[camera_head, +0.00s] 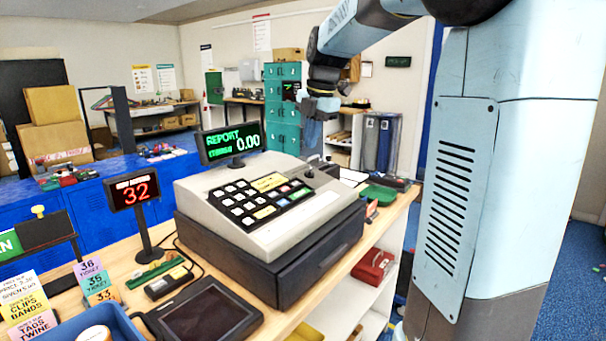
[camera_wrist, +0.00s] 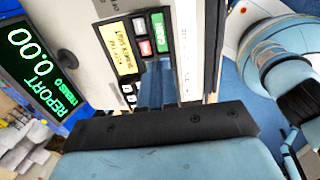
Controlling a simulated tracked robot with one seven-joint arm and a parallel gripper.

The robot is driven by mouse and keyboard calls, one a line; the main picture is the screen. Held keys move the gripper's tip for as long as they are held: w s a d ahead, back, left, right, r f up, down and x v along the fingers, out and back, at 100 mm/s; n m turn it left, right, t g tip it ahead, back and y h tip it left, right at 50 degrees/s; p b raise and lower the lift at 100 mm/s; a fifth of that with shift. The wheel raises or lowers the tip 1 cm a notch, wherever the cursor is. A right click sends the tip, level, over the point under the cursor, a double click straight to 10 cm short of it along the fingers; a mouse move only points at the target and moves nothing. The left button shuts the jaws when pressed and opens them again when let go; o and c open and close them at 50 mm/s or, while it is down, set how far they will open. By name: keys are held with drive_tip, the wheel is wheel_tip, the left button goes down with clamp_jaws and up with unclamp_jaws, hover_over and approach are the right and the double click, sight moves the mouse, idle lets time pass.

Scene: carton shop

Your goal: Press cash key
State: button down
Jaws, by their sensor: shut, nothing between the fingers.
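A cash register (camera_head: 325,213) with a beige top and a dark drawer base stands on the wooden counter. Its black keypad (camera_head: 255,198) carries several white keys, cream keys and a few coloured ones. The wrist view shows a green key (camera_wrist: 158,32), a red key (camera_wrist: 146,47) and a wide cream key (camera_wrist: 119,48) close up; I cannot make out which is the cash key. The green display (camera_head: 232,143) reads REPORT 0.00. My gripper (camera_head: 318,112) is shut and empty, raised above the register's far right side, apart from the keys. Its fingertips are hard to make out.
A red number display (camera_head: 135,191) showing 32 stands left of the register. A dark tablet (camera_head: 203,309), a card terminal (camera_head: 169,282) and a blue tray (camera_head: 70,325) lie in front. A green tray (camera_head: 379,194) lies behind right. The air above the keypad is clear.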

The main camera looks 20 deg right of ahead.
sight(300, 194)
drive_tip(key=x, duration=1.3)
drive_tip(key=shift+w+f, duration=0.1)
drive_tip(key=shift+f, duration=0.3)
drive_tip(key=shift+x, duration=0.95)
drive_tip(key=shift+s+a, duration=0.1)
drive_tip(key=shift+s, duration=0.2)
drive_tip(key=shift+w+r, duration=0.1)
drive_tip(key=shift+r, duration=0.3)
drive_tip(key=v, duration=1.4)
drive_tip(key=shift+r, duration=0.1)
